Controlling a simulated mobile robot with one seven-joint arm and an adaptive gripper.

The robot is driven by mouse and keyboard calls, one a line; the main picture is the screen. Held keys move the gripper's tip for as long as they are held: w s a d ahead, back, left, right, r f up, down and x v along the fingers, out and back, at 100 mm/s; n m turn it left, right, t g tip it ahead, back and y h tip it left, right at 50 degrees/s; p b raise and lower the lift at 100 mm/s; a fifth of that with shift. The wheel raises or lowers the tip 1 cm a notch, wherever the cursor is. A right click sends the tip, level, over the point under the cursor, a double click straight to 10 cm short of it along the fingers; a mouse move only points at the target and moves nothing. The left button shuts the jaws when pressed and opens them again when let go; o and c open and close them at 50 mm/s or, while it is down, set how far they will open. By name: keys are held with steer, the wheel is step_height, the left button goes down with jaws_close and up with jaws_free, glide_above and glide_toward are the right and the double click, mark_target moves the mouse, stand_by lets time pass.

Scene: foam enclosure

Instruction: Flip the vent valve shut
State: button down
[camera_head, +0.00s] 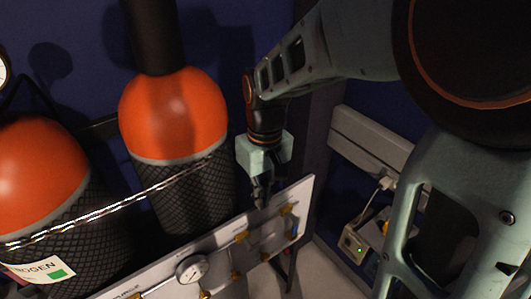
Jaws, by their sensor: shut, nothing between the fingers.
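A pale upright panel (217,252) carries a round gauge and several small brass fittings. Brass fittings show near the panel's upper right (286,208) and near its middle (241,237). Which one is the vent valve, and how its handle is turned, I cannot tell at this size. My gripper (261,202) points down at the panel's top edge, left of the upper right fitting. Its fingers are shut with nothing between them. Whether they touch the panel I cannot tell.
Two orange-topped cylinders (172,115) (38,172) stand behind the panel, with a chain (120,198) across them. A white gauge (191,268) sits on the panel. A grey wall trunking (370,140) and a small box (353,243) with cables are at right.

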mark_target(268, 235)
steer(key=shift+w+d, duration=0.55)
steer(key=shift+d, duration=0.25)
steer(key=shift+f, duration=0.15)
step_height(268, 235, down, 14)
steer(key=shift+r, duration=0.1)
